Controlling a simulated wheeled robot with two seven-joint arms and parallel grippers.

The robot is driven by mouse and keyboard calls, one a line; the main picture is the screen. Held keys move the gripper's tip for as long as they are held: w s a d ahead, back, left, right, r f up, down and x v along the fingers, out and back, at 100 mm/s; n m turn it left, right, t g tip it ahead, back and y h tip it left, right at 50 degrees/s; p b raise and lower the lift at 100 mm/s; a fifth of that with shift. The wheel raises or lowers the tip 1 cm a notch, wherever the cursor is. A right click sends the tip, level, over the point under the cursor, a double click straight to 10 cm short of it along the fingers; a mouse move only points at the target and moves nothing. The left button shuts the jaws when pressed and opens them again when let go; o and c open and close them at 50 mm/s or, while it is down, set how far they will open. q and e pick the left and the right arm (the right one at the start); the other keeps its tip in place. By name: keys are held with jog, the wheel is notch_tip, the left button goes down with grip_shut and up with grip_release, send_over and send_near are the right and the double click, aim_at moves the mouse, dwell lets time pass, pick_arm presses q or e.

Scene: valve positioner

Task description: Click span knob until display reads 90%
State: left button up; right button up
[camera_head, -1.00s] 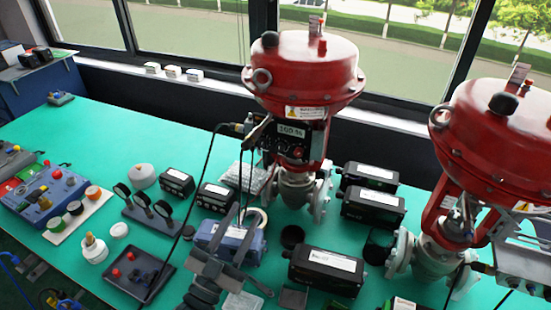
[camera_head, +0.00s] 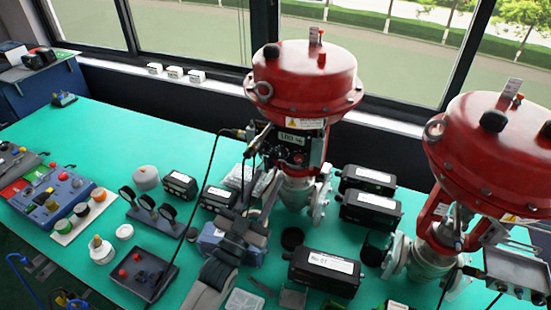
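The red-topped valve (camera_head: 305,80) at the middle carries a dark positioner panel with a small display (camera_head: 289,138) that appears to read 100 %. A small red knob (camera_head: 298,158) sits on the panel below the display. The picture is too small to read any knob's label, so I cannot tell which is the span knob. My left gripper (camera_head: 264,180) reaches up from below, its tips close to the lower left of the panel. Its two grey fingers look apart with nothing between them. I cannot tell whether a tip touches the panel. My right gripper is out of view.
A second red-topped valve (camera_head: 490,150) stands at the right. Black boxes (camera_head: 325,270) lie in front of and between the valves. A blue box (camera_head: 215,238) is partly behind my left gripper. Black cables hang left of the panel. Gauges (camera_head: 148,205) stand on the green table.

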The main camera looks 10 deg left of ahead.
aim_at(280, 156)
pick_arm(q)
jog(key=p+x, duration=0.1)
jog(key=x, duration=0.4)
jog(key=shift+w+r+p, duration=0.1)
jog(key=shift+r+p, duration=0.05)
jog(key=shift+p, duration=0.15)
jog(key=shift+w+d+r, duration=0.1)
jog(key=shift+w+d, duration=0.05)
jog(key=shift+w, duration=0.35)
grip_shut()
